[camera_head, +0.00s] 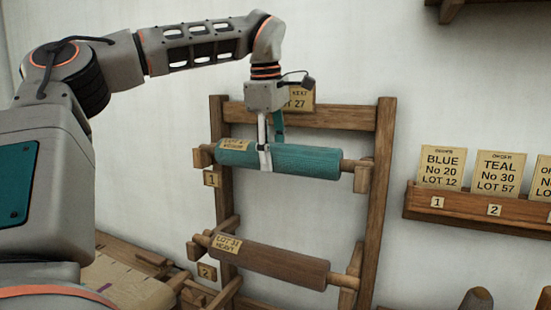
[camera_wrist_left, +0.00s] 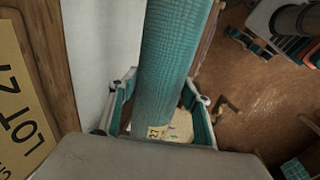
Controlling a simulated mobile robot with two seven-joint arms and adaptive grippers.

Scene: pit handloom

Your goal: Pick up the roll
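A teal roll (camera_head: 300,160) lies level across the upper pegs of a wooden rack, at the slot marked 1, with a paper label at its left end. My left gripper (camera_head: 265,165) reaches down over the roll from above, one finger in front and one behind. In the left wrist view the teal roll (camera_wrist_left: 172,50) runs between the two fingers of the gripper (camera_wrist_left: 158,112). The fingers stand apart around it, with a gap showing beside the roll; contact is not clear. My right gripper is in neither view.
The rack's right post (camera_head: 381,180) stands near the teal roll's right end. A LOT 27 card (camera_head: 300,101) is on the top rail. A card shelf (camera_head: 470,204) hangs at right.

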